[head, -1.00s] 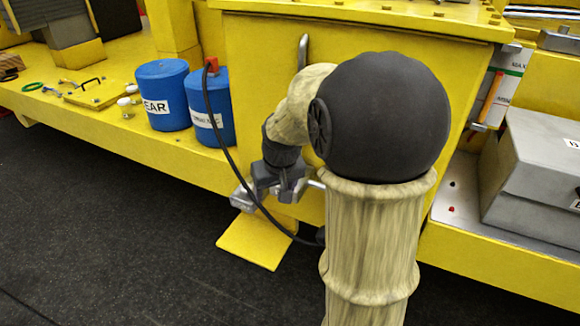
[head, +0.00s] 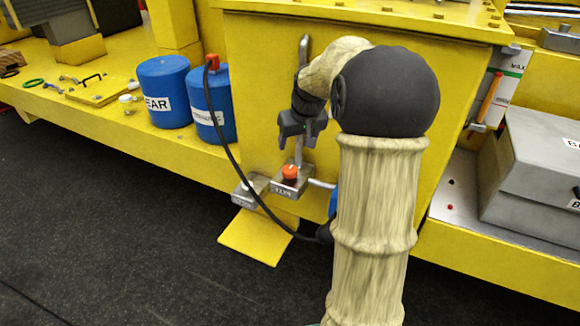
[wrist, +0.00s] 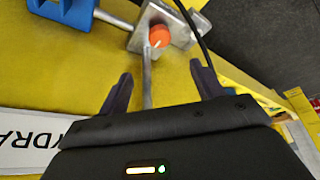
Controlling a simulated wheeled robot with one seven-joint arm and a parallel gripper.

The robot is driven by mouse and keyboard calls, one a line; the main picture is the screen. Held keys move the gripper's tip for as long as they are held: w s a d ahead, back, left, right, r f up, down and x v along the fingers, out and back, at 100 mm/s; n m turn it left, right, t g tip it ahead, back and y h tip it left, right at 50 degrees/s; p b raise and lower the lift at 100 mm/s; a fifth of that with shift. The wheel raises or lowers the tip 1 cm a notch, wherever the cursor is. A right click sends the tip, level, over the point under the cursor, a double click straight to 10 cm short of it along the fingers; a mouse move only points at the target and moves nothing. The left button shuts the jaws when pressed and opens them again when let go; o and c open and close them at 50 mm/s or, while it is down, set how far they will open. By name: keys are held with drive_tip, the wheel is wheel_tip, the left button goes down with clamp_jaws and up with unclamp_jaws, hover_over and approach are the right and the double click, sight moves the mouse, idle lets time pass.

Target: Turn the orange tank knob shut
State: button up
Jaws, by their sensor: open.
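The orange tank knob (head: 289,171) sits on a small grey metal block (head: 300,187) with a label, low on the front of the yellow tank (head: 262,95). It also shows in the wrist view as a round orange knob with a white mark (wrist: 159,36). My gripper (head: 299,140) is above the knob in the head view, apart from it. In the wrist view my gripper (wrist: 160,82) is open, its two dark fingers spread with nothing held. The knob is beyond the fingertips, between their lines. A grey pipe (wrist: 148,80) runs from the knob's block back between the fingers.
A second grey block (head: 243,192) stands left of the knob. A black hose (head: 232,160) loops past both blocks. Blue canisters (head: 163,93) stand on the yellow ledge to the left. A blue part (wrist: 64,12) is near the knob in the wrist view.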

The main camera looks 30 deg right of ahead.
sight(290, 169)
drive_tip(key=p+x, duration=0.4)
drive_tip(key=x, duration=1.1)
drive_tip(key=shift+f, duration=0.25)
drive_tip(key=c, duration=1)
